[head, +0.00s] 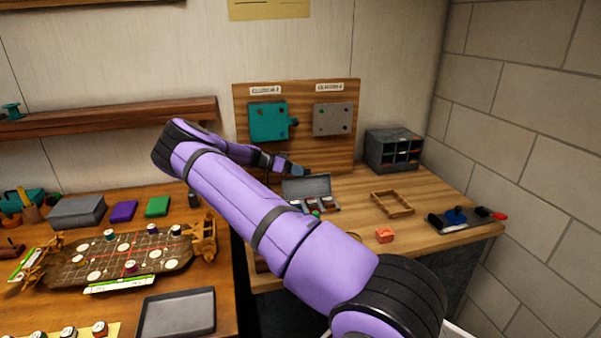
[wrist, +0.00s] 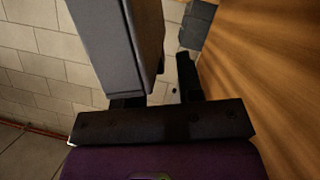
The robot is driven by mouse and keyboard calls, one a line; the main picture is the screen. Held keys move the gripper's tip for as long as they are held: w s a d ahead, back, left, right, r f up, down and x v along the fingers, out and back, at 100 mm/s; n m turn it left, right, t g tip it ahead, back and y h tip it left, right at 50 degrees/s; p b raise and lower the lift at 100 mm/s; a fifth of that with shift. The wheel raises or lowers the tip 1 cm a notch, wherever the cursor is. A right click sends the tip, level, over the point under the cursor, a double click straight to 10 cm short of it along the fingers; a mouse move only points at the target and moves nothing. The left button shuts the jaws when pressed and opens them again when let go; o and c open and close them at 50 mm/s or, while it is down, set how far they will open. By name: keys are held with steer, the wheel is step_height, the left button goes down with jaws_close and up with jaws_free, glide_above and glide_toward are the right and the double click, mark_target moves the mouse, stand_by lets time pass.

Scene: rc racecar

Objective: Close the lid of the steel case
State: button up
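The steel case (head: 318,203) stands open on the right-hand bench, with its grey lid (head: 306,186) raised at the back and small coloured items inside. My gripper (head: 294,170) is just behind and above the raised lid in the head view. In the wrist view my gripper (wrist: 158,88) has its two fingers apart, with a gap between them. A large grey slab (wrist: 118,45), which looks like the lid, covers part of the left finger there. I cannot tell whether it touches the finger.
A wooden frame (head: 392,204), an orange block (head: 384,235) and a dark tray (head: 463,220) lie right of the case. A dark compartment box (head: 394,150) stands behind. An upright wooden board (head: 352,95) stands close behind my gripper. My arm crosses the bench's left part.

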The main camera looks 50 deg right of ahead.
steer(key=shift+s+d+f, duration=0.25)
steer(key=shift+s+d, duration=0.2)
jaws_close()
